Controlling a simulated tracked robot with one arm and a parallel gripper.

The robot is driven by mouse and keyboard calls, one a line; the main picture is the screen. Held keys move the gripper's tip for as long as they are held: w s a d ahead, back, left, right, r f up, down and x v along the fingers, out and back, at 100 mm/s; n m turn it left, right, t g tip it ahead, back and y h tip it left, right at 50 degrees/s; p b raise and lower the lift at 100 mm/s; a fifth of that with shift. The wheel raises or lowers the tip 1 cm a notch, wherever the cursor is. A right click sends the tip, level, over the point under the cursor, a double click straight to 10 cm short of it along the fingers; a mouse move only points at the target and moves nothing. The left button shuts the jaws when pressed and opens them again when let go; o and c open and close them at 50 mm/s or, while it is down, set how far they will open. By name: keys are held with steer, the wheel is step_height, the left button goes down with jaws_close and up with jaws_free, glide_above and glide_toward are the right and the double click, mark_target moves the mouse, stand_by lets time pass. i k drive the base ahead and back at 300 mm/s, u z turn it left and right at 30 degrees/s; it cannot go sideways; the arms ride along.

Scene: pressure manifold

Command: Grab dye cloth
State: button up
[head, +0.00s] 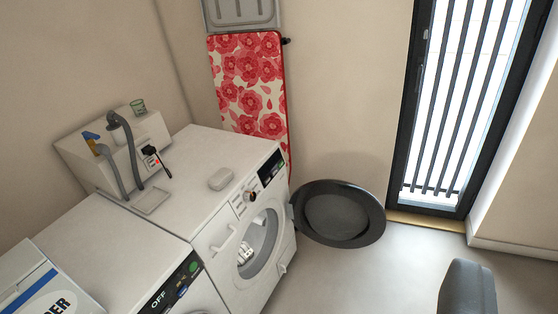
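I cannot pick out a dye cloth for sure. A white, partly grey item (247,249) lies inside the open drum of the right washing machine (213,147); its shape is too small to tell. A small pale grey rounded object (221,179) lies on top of that machine. A dark grey rounded block (467,290) at the lower right edge seems to be part of my gripper. It is well to the right of the machines, over the floor. Its fingertips do not show, nor whether it holds anything.
The round dark machine door (339,214) stands swung open to the right. A second machine (110,255) marked OFF and a powder box (42,290) are at lower left. A floral ironing board (248,85) leans on the wall. Floor (385,265) is clear below the barred window (465,100).

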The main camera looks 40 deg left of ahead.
mark_target(219, 180)
steer(key=u, duration=0.05)
steer(key=i, duration=1.25)
steer(key=u, duration=0.75)
steer(key=i, duration=0.65)
steer(key=u, duration=0.4)
steer(key=k, duration=0.9)
steer(key=u, duration=0.2)
steer(key=i, duration=0.9)
steer(key=z, duration=0.1)
